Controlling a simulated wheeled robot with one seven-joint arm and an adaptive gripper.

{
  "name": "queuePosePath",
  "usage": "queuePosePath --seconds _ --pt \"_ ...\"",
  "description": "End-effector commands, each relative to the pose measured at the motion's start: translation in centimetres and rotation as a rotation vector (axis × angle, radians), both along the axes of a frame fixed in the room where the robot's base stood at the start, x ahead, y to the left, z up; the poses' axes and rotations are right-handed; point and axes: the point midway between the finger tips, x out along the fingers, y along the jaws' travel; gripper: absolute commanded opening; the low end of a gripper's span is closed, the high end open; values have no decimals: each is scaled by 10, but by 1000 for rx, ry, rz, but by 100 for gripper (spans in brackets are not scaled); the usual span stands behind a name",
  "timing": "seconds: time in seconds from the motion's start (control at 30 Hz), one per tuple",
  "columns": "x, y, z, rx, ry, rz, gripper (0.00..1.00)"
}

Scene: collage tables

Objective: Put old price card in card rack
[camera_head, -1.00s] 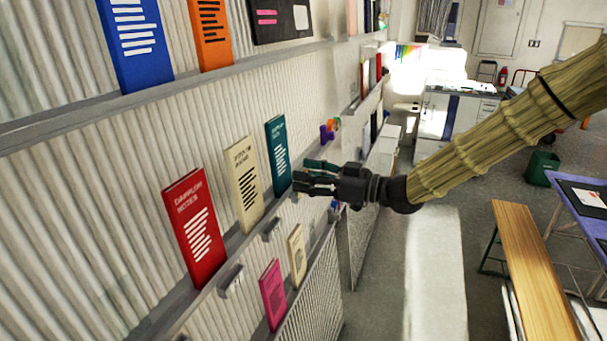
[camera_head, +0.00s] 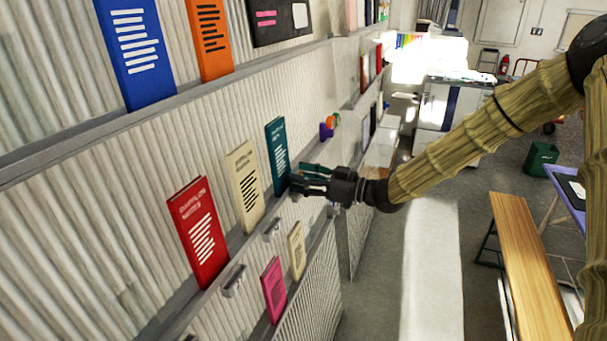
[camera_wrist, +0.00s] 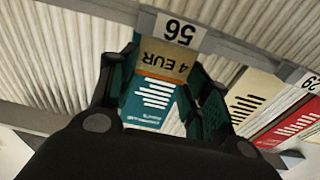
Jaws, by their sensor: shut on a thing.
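My gripper (camera_head: 300,182) is at the middle shelf's front edge, by the foot of the teal book (camera_head: 277,155). In the wrist view, my gripper (camera_wrist: 160,78) has its fingers on both sides of a tan price card (camera_wrist: 168,60) reading "4 EUR", and it is shut on the card. The card appears upside down there, in front of the teal book (camera_wrist: 152,97) and beside a white "56" shelf label (camera_wrist: 176,30). In the head view, the card is hidden at the fingers. I cannot make out a card rack in either view.
A cream book (camera_head: 245,187) and a red book (camera_head: 200,232) stand left of the teal one. Small holders (camera_head: 234,281) are on the shelf edge. A pink book (camera_head: 273,290) stands lower. A wooden bench (camera_head: 530,265) is at right; the floor between is partly clear.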

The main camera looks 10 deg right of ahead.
Motion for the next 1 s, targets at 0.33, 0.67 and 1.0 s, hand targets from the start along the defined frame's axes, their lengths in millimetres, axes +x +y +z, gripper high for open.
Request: queuePosePath --seconds 0.33,0.67,1.0 --pt "0 0 -3 0 0 0 38" --pt "0 0 -7 0 0 0 64" --pt "0 0 -7 0 0 0 69"
